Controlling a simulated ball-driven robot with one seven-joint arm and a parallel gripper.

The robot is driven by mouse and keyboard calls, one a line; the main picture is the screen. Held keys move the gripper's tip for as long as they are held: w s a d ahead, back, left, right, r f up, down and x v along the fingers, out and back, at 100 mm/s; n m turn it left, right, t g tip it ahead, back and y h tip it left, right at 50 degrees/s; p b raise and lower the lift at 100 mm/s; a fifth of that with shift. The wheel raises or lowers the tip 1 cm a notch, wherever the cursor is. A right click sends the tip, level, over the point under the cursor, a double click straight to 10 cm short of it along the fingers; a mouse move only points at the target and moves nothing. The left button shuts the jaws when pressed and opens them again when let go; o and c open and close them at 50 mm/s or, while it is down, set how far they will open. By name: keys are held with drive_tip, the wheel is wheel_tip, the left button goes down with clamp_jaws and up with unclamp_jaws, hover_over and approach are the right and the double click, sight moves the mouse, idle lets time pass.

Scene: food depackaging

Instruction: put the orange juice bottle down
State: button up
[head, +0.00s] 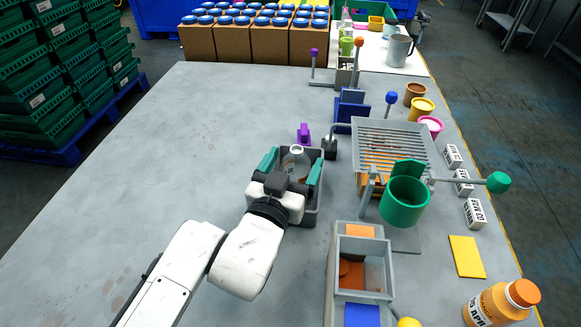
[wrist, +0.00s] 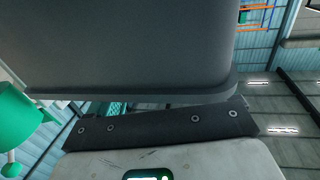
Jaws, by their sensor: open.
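A clear bottle (head: 296,158) with some orange on it stands in a small dark grey bin (head: 310,217) at the middle of the table; I cannot tell whether it is the orange juice bottle. My gripper (head: 291,165) is over this bin, its two teal fingers apart on either side of the bottle. Whether they touch it is unclear. The bottle's lower part is hidden. An orange bottle (head: 490,307) with an orange cap and a dated label is at the bottom right, apart from my gripper. The wrist view shows mostly a close dark grey surface.
Right of the bin are a slatted grey rack (head: 395,142), a green cup (head: 404,203) on a lever and a grey box (head: 363,265). A purple piece (head: 304,132) stands behind the bin. The table's left side is clear.

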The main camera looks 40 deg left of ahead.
drive_tip(key=shift+r+p, duration=0.55)
drive_tip(key=shift+s+r, duration=0.15)
drive_tip(key=shift+s, duration=0.1)
drive_tip(key=b+v, duration=0.2)
drive_tip(key=v, duration=0.9)
drive_tip(key=shift+s+d, duration=0.15)
drive_tip(key=shift+s, duration=0.1)
